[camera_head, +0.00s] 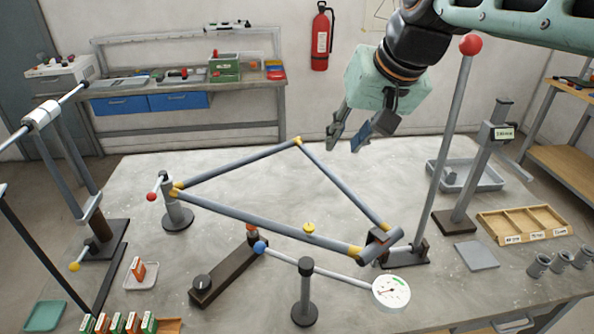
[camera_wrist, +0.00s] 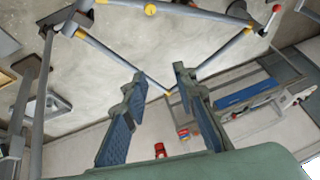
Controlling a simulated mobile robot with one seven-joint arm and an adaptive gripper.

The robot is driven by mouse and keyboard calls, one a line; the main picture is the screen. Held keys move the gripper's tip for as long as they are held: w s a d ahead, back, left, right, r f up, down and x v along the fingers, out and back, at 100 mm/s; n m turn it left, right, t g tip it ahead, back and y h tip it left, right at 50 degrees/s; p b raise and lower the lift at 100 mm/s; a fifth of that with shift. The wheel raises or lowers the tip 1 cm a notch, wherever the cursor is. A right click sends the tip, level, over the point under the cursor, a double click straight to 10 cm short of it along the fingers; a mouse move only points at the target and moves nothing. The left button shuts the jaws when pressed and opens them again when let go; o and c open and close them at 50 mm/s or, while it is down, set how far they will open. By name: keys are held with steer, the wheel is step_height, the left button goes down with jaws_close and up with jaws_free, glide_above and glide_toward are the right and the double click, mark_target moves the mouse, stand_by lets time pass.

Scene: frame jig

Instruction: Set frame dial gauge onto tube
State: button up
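The dial gauge (camera_head: 391,293) has a round white face and sits at the right end of a thin rod. The gauge face looks apart from the tubes. The frame's grey-blue lower tube (camera_head: 270,224) runs behind the gauge rod, with yellow joints at its ends. My gripper (camera_head: 347,142) is open and empty, high above the back of the table. In the wrist view its fingers (camera_wrist: 158,82) are spread, with frame tubes beyond them.
A tall post with a red ball (camera_head: 470,45) rises right of my gripper. A wooden tray (camera_head: 523,226), a grey tray (camera_head: 478,178) and several small cups stand at the right. A dark bar fixture (camera_head: 227,270) lies left of the gauge. The back of the table is clear.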

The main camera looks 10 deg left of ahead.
steer(key=w+a+r+n+b, duration=0.1)
steer(key=w+a, duration=0.5)
steer(key=a, duration=0.2)
steer(key=n+g+h, duration=0.3)
steer(key=n+h, duration=0.1)
steer(key=n, duration=0.8)
glide_toward(270, 251)
steer(key=x, duration=0.8)
steer(key=shift+f, duration=0.35)
steer(key=shift+w+m, duration=0.1)
steer(key=shift+m, duration=0.2)
steer(key=shift+d, duration=0.1)
jaws_close()
